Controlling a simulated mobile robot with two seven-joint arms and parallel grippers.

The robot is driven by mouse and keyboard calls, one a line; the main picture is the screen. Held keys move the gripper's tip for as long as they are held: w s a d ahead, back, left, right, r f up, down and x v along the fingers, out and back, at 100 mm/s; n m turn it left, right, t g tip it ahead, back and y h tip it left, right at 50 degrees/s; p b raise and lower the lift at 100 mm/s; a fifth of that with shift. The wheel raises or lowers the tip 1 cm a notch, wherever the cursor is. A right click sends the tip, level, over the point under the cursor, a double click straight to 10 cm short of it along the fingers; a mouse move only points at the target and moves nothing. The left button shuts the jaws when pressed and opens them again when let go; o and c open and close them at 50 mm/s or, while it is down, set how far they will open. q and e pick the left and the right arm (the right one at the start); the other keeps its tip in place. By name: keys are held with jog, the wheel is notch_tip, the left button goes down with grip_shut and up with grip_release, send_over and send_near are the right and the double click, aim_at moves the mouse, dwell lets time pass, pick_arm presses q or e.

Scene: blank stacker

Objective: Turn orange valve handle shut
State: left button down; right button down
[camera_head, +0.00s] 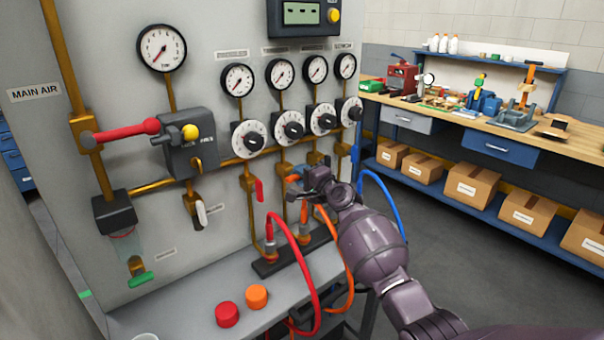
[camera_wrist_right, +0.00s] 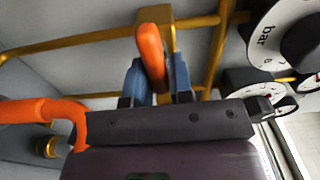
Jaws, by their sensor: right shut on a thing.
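The orange valve handle (camera_wrist_right: 151,55) sits on a brass valve body (camera_wrist_right: 157,14) in the right wrist view, between the blue fingertips of my right gripper (camera_wrist_right: 158,82). That gripper is shut on the handle. In the head view the right gripper (camera_head: 302,184) reaches the panel's pipework from the lower right. A small part of the orange handle (camera_head: 293,178) shows beside its fingers; the rest is hidden by the gripper. My left gripper is in neither view.
An orange hose (camera_head: 347,262) runs close below my right gripper and crosses the left of the wrist view (camera_wrist_right: 40,110). A red hose (camera_head: 308,265) and blue hose (camera_head: 390,195) flank it. A red valve handle (camera_head: 259,190) hangs to the left. Dials (camera_head: 289,126) sit above.

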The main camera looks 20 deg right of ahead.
jog(key=shift+m, duration=0.3)
dwell(0.4)
jog(key=c, duration=1.3)
grip_release()
jog(key=shift+o, duration=1)
jog(key=shift+s+d, duration=0.1)
